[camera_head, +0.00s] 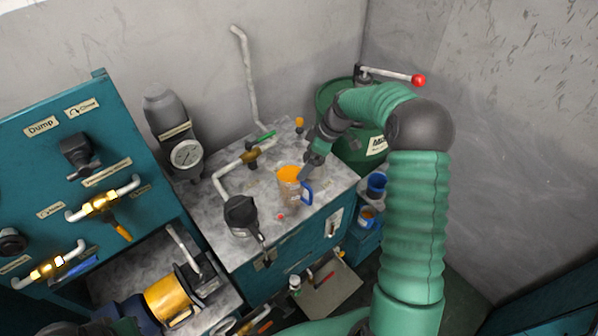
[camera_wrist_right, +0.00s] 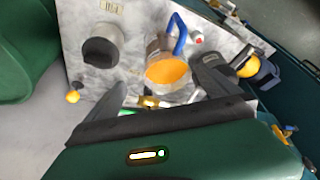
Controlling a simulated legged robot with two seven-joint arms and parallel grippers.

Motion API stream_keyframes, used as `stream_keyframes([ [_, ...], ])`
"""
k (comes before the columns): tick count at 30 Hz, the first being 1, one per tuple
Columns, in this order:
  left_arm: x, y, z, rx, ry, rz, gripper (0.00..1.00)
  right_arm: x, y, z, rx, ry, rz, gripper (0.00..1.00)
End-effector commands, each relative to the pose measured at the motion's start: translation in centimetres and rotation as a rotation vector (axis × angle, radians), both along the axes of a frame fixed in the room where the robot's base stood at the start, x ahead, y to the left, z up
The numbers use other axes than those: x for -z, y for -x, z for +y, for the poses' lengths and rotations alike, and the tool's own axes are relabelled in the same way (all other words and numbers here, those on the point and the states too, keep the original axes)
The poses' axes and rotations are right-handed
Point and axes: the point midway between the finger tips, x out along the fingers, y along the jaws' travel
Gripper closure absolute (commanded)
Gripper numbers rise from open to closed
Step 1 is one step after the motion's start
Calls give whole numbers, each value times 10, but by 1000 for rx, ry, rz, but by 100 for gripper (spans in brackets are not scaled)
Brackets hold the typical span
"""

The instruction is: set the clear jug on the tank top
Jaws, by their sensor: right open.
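The clear jug (camera_head: 289,190) has an orange inside and a blue handle. It looks upright on the mottled grey tank top (camera_head: 238,256), right of the black cap; I cannot tell for certain that its base touches. In the right wrist view the jug (camera_wrist_right: 157,47) shows beyond and between the spread fingers, its blue handle pointing away. My right gripper (camera_head: 308,172) is open right beside the jug, on its upper right side. Its fingers also show in the wrist view (camera_wrist_right: 166,92), with no clear grip on the jug. My left gripper is not in view.
A black cap (camera_head: 240,213) and a pipe with a green-handled valve (camera_head: 252,155) stand on the tank top. A gauge (camera_head: 187,154) is at the left, and a green drum (camera_head: 345,155) stands behind. Blue containers (camera_head: 376,184) sit to the right, below the top.

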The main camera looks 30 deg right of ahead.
Motion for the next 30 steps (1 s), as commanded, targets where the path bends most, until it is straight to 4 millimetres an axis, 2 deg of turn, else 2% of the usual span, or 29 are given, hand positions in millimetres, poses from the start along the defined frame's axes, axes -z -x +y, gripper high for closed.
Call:
stream_keyframes([
  [3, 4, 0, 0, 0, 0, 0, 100, -14, 4, 1, -1, 4, 1, 0],
  [5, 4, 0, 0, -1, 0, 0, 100, -18, 7, 11, 8, 8, 15, 0],
  [8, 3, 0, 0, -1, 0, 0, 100, -21, 25, 55, 82, 37, 82, 0],
  [9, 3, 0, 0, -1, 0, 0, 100, -22, 40, 78, 139, 57, 113, 0],
  [11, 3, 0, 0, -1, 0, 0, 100, -23, 69, 113, 244, 87, 149, 0],
  [12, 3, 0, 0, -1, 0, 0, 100, -23, 91, 133, 322, 101, 162, 0],
  [16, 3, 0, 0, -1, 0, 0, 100, -21, 161, 177, 547, 97, 163, 0],
  [18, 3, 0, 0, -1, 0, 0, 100, -18, 188, 189, 628, 77, 158, 0],
  [21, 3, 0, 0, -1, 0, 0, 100, -14, 206, 195, 690, 57, 159, 0],
  [28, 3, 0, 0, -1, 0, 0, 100, -13, 207, 196, 702, 54, 162, 0],
  [30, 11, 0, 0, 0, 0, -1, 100, -5, 207, 197, 703, 55, 162, 0],
])
